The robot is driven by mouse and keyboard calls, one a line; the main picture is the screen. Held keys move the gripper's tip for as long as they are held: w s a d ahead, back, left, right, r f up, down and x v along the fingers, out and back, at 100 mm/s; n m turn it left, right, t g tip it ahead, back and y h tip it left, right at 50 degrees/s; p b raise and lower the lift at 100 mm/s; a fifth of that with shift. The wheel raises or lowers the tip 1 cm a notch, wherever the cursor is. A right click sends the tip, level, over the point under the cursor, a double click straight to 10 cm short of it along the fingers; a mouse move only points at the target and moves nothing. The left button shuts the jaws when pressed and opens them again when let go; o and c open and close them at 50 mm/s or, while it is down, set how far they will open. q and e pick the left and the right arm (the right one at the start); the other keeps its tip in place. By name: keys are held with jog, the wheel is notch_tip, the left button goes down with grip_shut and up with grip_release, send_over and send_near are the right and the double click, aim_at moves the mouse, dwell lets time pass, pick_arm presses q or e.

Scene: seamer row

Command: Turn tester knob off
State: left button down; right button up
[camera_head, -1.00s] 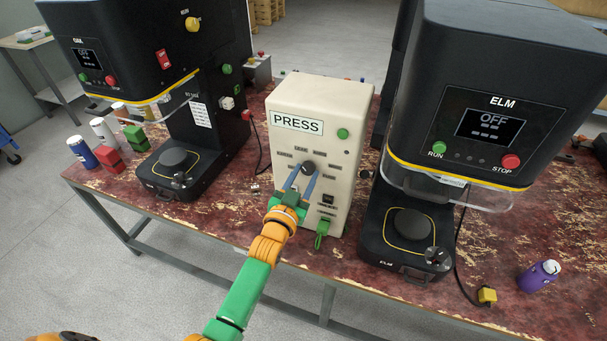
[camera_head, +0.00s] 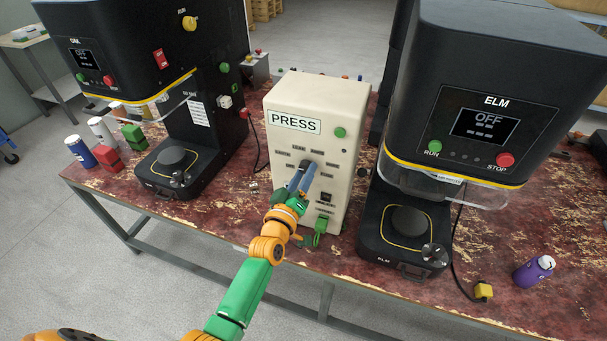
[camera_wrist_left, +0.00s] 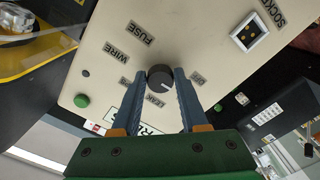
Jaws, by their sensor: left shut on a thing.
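The tester is the cream box (camera_head: 278,145) labelled PRESS, standing in the middle of the bench. Its round dark knob (camera_wrist_left: 159,77) sits on the front face among small labels, including FUSE and WIRE; others are hard to read. A light mark on the knob points toward the lower right in the wrist view. My left gripper (camera_head: 303,177) is shut on the knob, with one blue-grey finger on each side of it. The fingers hide most of the knob in the head view. My right gripper is not in view.
Black seamers stand on both sides: ELM (camera_head: 480,95) at right, another (camera_head: 125,60) at left. A green plug (camera_head: 320,230) is at the tester's lower front. A purple bottle (camera_head: 533,271) and yellow connector (camera_head: 483,291) lie toward the right. Bottles and blocks stand far left.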

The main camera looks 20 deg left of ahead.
pick_arm(q)
jog(key=n, duration=0.6)
jog(key=shift+r, duration=0.35)
jog(key=shift+n, duration=0.3)
jog(key=c, duration=0.6)
grip_release()
jog(key=shift+o, duration=0.8)
jog(key=shift+w+f, duration=0.1)
jog(key=shift+f, duration=0.1)
jog(key=s, duration=0.7)
jog(key=shift+a, duration=0.15)
